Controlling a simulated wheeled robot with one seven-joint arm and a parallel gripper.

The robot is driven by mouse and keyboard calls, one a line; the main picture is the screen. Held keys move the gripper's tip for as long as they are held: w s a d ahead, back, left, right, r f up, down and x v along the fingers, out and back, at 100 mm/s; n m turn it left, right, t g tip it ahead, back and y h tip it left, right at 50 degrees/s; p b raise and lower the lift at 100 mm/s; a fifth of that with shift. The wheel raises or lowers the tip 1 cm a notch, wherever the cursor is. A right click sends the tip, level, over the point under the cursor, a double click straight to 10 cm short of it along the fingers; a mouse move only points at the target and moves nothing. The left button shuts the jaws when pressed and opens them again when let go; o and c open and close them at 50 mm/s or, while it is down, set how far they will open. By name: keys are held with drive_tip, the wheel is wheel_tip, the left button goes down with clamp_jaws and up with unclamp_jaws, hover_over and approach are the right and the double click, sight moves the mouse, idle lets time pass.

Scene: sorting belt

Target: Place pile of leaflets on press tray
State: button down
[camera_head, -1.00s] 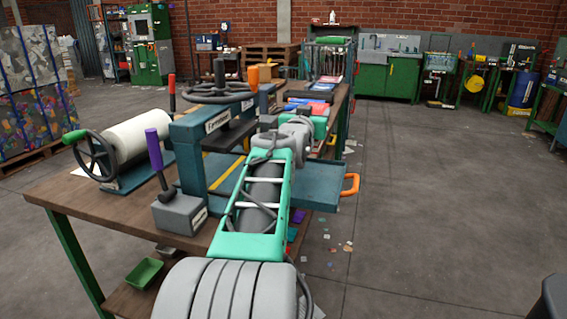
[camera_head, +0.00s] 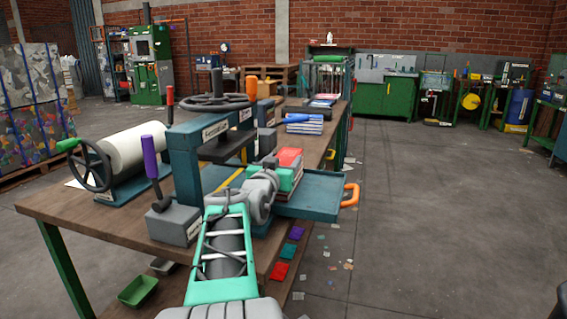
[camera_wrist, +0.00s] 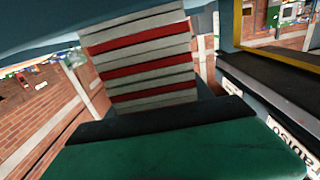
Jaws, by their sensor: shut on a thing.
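The pile of leaflets shows as a red-topped block (camera_head: 289,156) at the end of my arm. In the wrist view it is a stack of white and red layers (camera_wrist: 140,62). My gripper (camera_head: 290,172) is shut on the pile; a green finger with a dark pad fills the lower wrist view. The press tray (camera_head: 312,204) is a teal tray with an orange handle, pulled out from the press (camera_head: 186,155) at the table's right edge. My gripper and pile overlap the tray's left part; whether the pile touches it I cannot tell.
The press has a dark handwheel (camera_head: 214,102) on top. A grey box with a purple lever (camera_head: 155,160) stands left of my arm. A white roller (camera_head: 135,150) is farther left. A blue-and-white pile (camera_head: 304,124) lies behind on the table.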

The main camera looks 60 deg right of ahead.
drive_tip(key=shift+c, duration=2)
unclamp_jaws()
drive_tip(key=shift+r+p, duration=0.15)
drive_tip(key=shift+p, duration=0.15)
drive_tip(key=s+a, duration=0.2)
drive_tip(key=a, duration=1)
drive_tip(key=shift+p, duration=0.4)
